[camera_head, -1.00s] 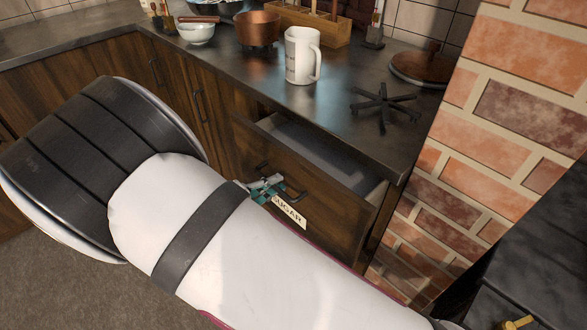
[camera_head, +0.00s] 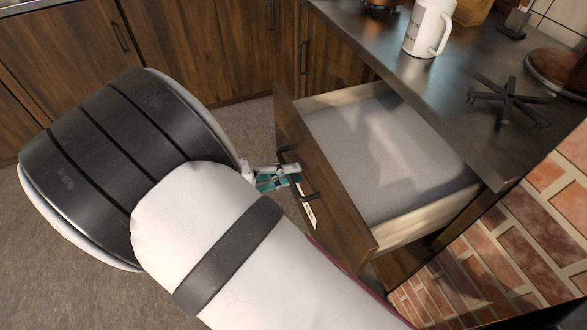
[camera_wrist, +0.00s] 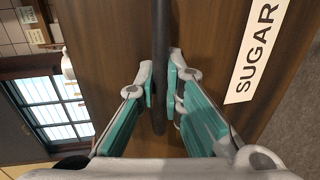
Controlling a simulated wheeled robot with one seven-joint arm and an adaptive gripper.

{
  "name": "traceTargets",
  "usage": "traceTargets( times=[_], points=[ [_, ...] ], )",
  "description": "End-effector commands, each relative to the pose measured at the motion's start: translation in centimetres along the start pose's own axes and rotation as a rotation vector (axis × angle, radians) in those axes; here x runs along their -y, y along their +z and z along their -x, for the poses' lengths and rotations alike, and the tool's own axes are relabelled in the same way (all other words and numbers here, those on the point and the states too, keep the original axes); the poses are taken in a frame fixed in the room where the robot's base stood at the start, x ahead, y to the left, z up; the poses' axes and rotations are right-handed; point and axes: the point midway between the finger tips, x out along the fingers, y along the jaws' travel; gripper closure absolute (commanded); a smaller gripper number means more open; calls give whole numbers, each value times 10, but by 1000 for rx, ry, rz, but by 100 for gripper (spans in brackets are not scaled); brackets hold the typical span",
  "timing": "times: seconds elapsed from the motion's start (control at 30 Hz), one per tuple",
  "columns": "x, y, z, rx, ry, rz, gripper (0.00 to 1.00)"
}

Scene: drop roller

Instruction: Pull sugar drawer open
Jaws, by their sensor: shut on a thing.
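The sugar drawer (camera_head: 335,195) is a dark wooden front with a pale inside, pulled well out from under the counter. Its inside, with a grey bottom, looks empty. A white label reading SUGAR (camera_wrist: 257,50) is on its front in the wrist view. The dark bar handle (camera_wrist: 160,60) runs between the teal finger pads there. My gripper (camera_head: 292,172) is shut on the handle in the head view; it also shows in the wrist view (camera_wrist: 163,92). My white arm hides part of the floor and the lower cabinet.
The dark counter (camera_head: 450,90) above holds a white mug (camera_head: 428,28), a black star-shaped trivet (camera_head: 508,98) and a round wooden board (camera_head: 560,72). A brick wall (camera_head: 520,250) stands at the right. Floor (camera_head: 245,125) is clear left of the drawer.

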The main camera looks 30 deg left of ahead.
Motion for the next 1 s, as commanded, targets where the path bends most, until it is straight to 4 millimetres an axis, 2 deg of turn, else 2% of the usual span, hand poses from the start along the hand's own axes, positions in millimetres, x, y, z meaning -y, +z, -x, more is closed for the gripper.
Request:
traceTargets(
  times=[0.17,0.2,0.27,0.57,0.67,1.0],
  points=[
    [1,0,0,0,-2,0,100],
    [1,0,0,0,-2,0,85],
    [1,0,0,0,-2,0,71],
    [0,0,0,-1,-1,-1,71],
    [0,-1,6,-2,-2,-1,71],
    [1,-1,57,-3,-2,-2,71]
  ],
)
